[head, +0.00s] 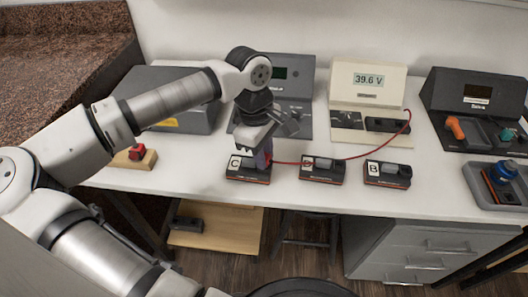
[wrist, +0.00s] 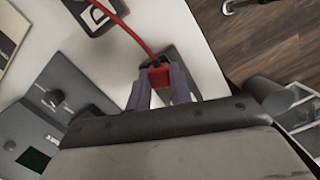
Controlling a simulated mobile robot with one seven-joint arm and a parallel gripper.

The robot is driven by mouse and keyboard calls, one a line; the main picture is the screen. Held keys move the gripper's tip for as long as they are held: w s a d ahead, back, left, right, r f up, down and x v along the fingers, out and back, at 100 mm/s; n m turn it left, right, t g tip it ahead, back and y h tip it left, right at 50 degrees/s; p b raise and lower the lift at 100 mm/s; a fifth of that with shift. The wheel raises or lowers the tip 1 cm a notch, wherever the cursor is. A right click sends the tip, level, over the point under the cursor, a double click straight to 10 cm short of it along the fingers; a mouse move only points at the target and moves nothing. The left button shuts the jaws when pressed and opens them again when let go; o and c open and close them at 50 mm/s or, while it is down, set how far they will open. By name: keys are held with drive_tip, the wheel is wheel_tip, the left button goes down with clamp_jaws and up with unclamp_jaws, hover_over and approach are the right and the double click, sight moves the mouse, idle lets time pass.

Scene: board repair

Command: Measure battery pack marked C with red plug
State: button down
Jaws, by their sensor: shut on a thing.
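The battery pack marked C (head: 242,176) is a dark block with a white label, the leftmost of a row of packs at the table's front edge. My gripper (head: 264,160) points down over its right part, and its fingers hide some of the pack. In the wrist view my gripper (wrist: 160,88) is shut on the red plug (wrist: 158,74), with a dark pack strip just beyond. The red cable (head: 345,158) runs from the plug to the cream meter (head: 368,98), whose display reads 39.6 V. How deep the plug sits is hidden.
A middle pack (head: 322,172) and pack B (head: 388,176) stand to the right. Grey instruments (head: 285,72) stand behind, a dark station (head: 478,105) and grey tray (head: 480,190) at right. A wooden block with a red part (head: 137,155) is at left.

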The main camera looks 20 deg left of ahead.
drive_tip(key=c, duration=0.9)
unclamp_jaws()
drive_tip(key=shift+r, duration=0.25)
drive_tip(key=shift+r+p, duration=0.55)
drive_tip(key=shift+r, duration=0.7)
drive_tip(key=shift+r, duration=0.1)
drive_tip(key=shift+r+p, duration=1.45)
drive_tip(key=shift+r, duration=1.5)
drive_tip(key=shift+s, duration=0.1)
